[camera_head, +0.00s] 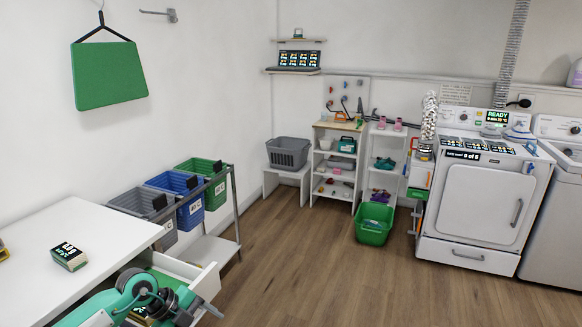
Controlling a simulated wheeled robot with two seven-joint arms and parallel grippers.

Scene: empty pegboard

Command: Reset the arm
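My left arm (140,292), teal and black, comes in at the lower left in the camera_head view. It is in front of and partly over an open white drawer (204,284). Its gripper end is crowded against the drawer and the bottom of the picture. I cannot make out the fingers or whether they hold anything. My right arm and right gripper are out of view.
A white table (100,235) bears a small dark box (69,257). Grey and blue bins (173,183) and a green bin (207,170) hang on a rack behind it. A green basket (374,223) stands by shelves and a white dryer (484,203).

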